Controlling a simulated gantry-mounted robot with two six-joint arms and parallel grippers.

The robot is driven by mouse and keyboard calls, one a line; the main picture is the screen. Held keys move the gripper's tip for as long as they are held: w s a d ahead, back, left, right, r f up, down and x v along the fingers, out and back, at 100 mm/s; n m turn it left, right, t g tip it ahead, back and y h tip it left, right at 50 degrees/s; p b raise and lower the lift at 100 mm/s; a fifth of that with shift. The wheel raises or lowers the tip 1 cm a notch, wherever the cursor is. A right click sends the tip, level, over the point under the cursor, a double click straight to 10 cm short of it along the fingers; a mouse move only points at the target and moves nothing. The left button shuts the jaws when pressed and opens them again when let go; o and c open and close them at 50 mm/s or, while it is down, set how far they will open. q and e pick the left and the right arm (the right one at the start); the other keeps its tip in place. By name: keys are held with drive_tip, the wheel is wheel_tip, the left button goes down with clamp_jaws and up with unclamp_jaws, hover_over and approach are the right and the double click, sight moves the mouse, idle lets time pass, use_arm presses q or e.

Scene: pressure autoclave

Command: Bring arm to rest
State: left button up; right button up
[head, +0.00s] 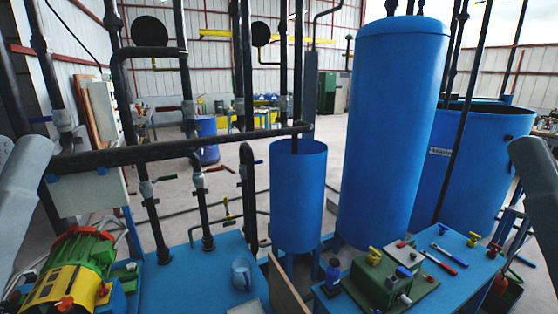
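My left arm (20,190) shows only as a grey link at the left edge. My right arm (537,180) shows as a grey link at the right edge. Both links run out of the picture, and neither gripper is in view. I cannot tell whether either gripper holds anything.
A green and yellow motor pump (75,268) is at lower left. A blue-grey mug (242,274) stands on the blue platform (185,285). Dark pipes (190,147) cross in front. Blue tanks (390,130) stand behind a blue bench (455,262) bearing a green valve block (370,285) and tools.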

wheel_tip(320, 180, up, 32)
drive_tip(key=p, duration=2.9)
